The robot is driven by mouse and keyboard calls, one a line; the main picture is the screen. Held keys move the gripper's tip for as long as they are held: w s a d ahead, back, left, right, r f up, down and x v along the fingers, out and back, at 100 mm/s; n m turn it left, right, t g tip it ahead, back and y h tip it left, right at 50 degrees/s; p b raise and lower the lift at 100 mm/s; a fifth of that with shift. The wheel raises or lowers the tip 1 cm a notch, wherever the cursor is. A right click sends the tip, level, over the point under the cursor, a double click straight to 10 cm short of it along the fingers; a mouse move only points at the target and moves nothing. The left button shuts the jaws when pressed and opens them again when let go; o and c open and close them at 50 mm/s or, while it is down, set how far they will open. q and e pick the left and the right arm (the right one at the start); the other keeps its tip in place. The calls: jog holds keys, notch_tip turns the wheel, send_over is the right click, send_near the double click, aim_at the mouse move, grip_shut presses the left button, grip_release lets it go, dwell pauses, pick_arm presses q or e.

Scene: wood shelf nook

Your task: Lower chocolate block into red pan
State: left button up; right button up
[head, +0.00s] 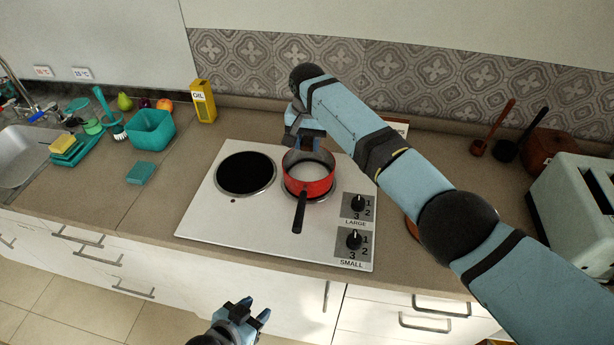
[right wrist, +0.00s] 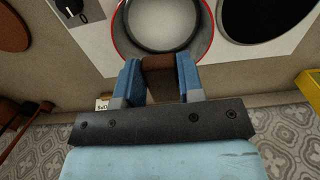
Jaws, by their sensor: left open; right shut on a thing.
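The red pan (head: 309,189) sits on the right burner of the white cooktop, its black handle pointing to the front. It looks empty inside, with a pale inner bottom; its red rim (right wrist: 126,45) also shows in the right wrist view. My right gripper (head: 306,143) is over the pan's back edge. In the right wrist view my right gripper (right wrist: 160,82) is shut on the brown chocolate block (right wrist: 160,78), which is between its blue fingers at the pan's near rim. In the head view the block is mostly hidden. My left gripper (head: 254,309) is open and empty, low in front of the drawers.
The cooktop (head: 215,215) has a bare black burner (head: 246,173) left of the pan and knobs at right. A yellow oil carton (head: 203,101) and teal tub (head: 150,130) stand left. A toaster (head: 580,200) is at right. The tiled wall is close behind.

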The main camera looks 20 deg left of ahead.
aim_at(307, 177)
jog(key=shift+f+b, duration=0.5)
jog(key=shift+f, duration=0.85)
jog(key=shift+f+b, duration=1.7)
jog(key=shift+f, duration=1)
jog(key=shift+f+b, duration=2.25)
jog(key=shift+f, duration=0.1)
jog(key=o, duration=1)
